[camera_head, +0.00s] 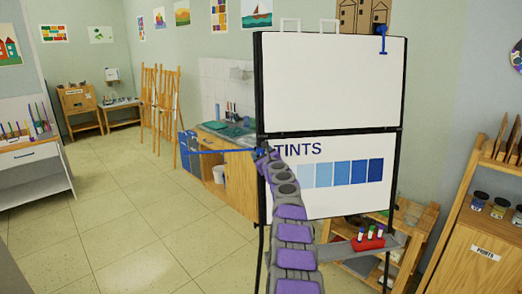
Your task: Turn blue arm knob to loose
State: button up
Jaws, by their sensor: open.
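A black-framed flip-chart stand (259,90) holds a blank white upper panel and a lower "TINTS" panel with blue squares. A thin blue arm (215,152) sticks out to the left from the stand's left post at mid height. A small blue knob (261,150) shows where the arm meets the post, partly covered by my gripper. My grey and purple arm rises from the bottom across the lower panel. My gripper (263,156) is at its far end, close to the knob, and open. Contact with the knob and the knob's setting cannot be told.
A blue clamp (382,40) sits on the upper panel's top right. A tray (395,243) below the panels holds a red marker holder (368,243). A wooden shelf (470,228) stands at right, a sink counter (235,138) behind. The floor at left is clear.

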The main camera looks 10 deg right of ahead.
jog(key=shift+d, duration=0.3)
jog(key=shift+a, duration=0.8)
jog(key=c, duration=0.4)
jog(key=shift+c, duration=0.9)
jog(key=shift+d, duration=0.45)
jog(key=c, duration=0.4)
jog(key=shift+a, duration=0.1)
jog(key=shift+c, duration=0.3)
jog(key=shift+a, duration=0.1)
